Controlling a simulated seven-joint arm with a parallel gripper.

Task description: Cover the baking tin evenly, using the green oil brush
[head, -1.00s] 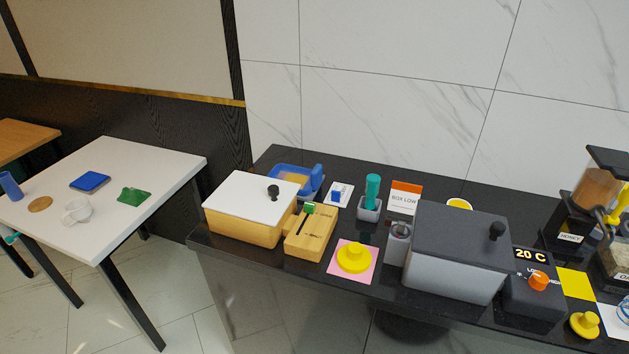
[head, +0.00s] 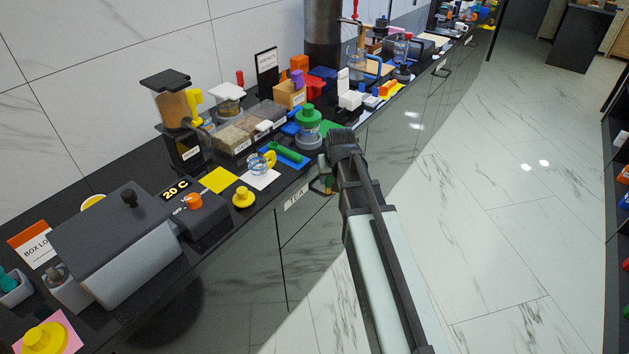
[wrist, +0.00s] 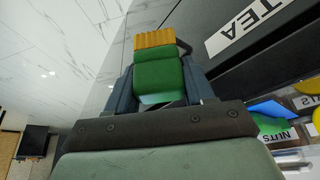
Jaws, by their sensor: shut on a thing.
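My gripper (wrist: 160,78) is shut on the green oil brush (wrist: 159,74). The brush is a green block with a yellow bristle end (wrist: 155,40), and it points away from my wrist between the two dark fingers. In the head view my gripper (head: 328,178) is beside the front edge of the dark counter, near the TEA label, and only a little green shows at it. I cannot pick out the baking tin for certain in the current views.
The dark counter is crowded: a grey lidded box (head: 125,240), an orange knob (head: 192,201), a yellow knob (head: 243,197), a glass mug (head: 259,165) and a green-lidded jar (head: 308,130). The TEA label (head: 297,197) is on the counter front. Marble floor to the right is open.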

